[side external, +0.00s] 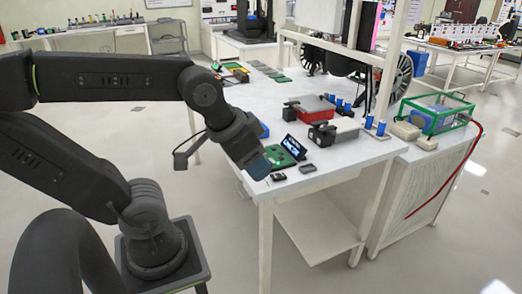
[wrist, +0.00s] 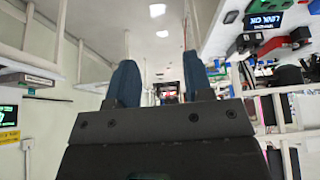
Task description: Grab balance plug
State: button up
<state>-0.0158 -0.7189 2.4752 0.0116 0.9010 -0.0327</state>
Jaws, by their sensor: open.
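My gripper (side external: 257,166) hangs at the near left edge of the white table (side external: 245,182), left of a green circuit board (side external: 284,154). In the wrist view my gripper's two blue fingers (wrist: 160,82) stand apart with nothing held between them. I cannot tell for sure which thing is the balance plug. Two small dark pieces lie near the table's front edge, one (side external: 278,176) close to my gripper and one (side external: 308,168) farther right. Neither can be made out as a plug.
A small lit display (side external: 294,143) stands behind the board. A green-framed box (side external: 437,114) with a red cable is at right. A white post rises from the table.

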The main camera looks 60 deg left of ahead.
jog(key=w+a+f+n+g+y, duration=0.2)
jog(key=w+a+n+g+y, duration=0.2)
jog(key=w+a+n, duration=1.1)
jog(key=w+a+f+n+g, duration=0.1)
jog(key=w+a+f, duration=0.15)
jog(key=a, duration=0.55)
jog(key=w+a+f+n+g, duration=0.15)
jog(key=a+f, duration=0.25)
jog(key=a, duration=0.5)
jog(key=shift+t, duration=0.45)
jog(key=shift+x, duration=7.1)
jog(key=shift+r, duration=0.1)
grip_shut()
